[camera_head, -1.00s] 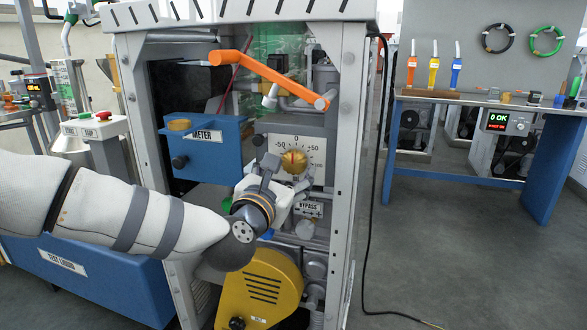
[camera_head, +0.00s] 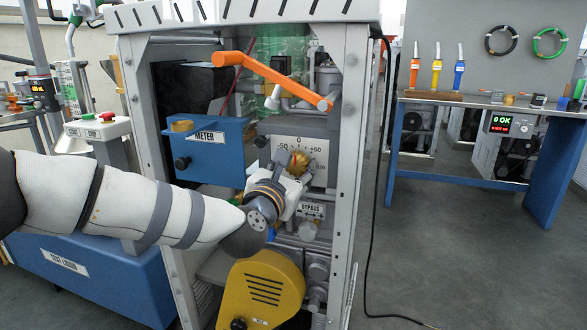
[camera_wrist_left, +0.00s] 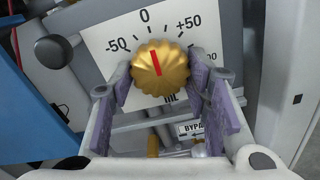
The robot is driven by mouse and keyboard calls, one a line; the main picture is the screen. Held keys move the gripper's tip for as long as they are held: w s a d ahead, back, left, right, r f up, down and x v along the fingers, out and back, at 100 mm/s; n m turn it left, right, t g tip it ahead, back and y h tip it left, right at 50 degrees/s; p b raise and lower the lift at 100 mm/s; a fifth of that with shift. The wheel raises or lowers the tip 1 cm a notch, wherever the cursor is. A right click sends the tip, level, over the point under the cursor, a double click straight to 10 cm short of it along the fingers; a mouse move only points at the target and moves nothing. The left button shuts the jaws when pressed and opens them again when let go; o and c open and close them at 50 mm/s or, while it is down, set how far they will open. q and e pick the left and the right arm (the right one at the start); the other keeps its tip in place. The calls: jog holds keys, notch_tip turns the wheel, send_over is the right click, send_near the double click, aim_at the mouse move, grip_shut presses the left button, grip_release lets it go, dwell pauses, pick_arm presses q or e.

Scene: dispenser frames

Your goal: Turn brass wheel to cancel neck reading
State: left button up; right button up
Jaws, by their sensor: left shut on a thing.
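The brass wheel (camera_head: 299,163) is a ribbed knob with a red pointer line, set on a white dial plate (camera_head: 317,148). In the left wrist view the wheel (camera_wrist_left: 160,68) shows its red line pointing up and slightly left, close to the 0 on the dial (camera_wrist_left: 118,40). My left gripper (camera_head: 292,172) is at the wheel, coming from below and the front. In the left wrist view its purple-padded fingers (camera_wrist_left: 160,90) stand on both sides of the wheel, shut on it. The finger contact is partly hidden. My right gripper is not in view.
An orange lever (camera_head: 275,78) crosses above the dial. A blue METER box (camera_head: 208,148) is left of it, and a BYPASS label (camera_head: 312,211) and yellow cover (camera_head: 262,290) are below. Grey frame posts (camera_head: 347,160) flank the opening.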

pick_arm(q)
jog(key=m+p, duration=0.1)
jog(key=m, duration=0.4)
jog(key=shift+r, duration=0.15)
jog(key=m+p, duration=0.1)
jog(key=m, duration=0.3)
jog(key=shift+a+r+m, duration=0.1)
jog(key=shift+m, duration=0.3)
jog(key=m+p, duration=0.2)
jog(key=m, duration=0.3)
jog(key=shift+r, duration=0.1)
jog(key=shift+m+p, duration=0.65)
jog(key=shift+m, duration=1.75)
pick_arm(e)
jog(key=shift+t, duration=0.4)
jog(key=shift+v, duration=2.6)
pick_arm(q)
jog(key=o, duration=1.2)
jog(key=shift+c, duration=0.2)
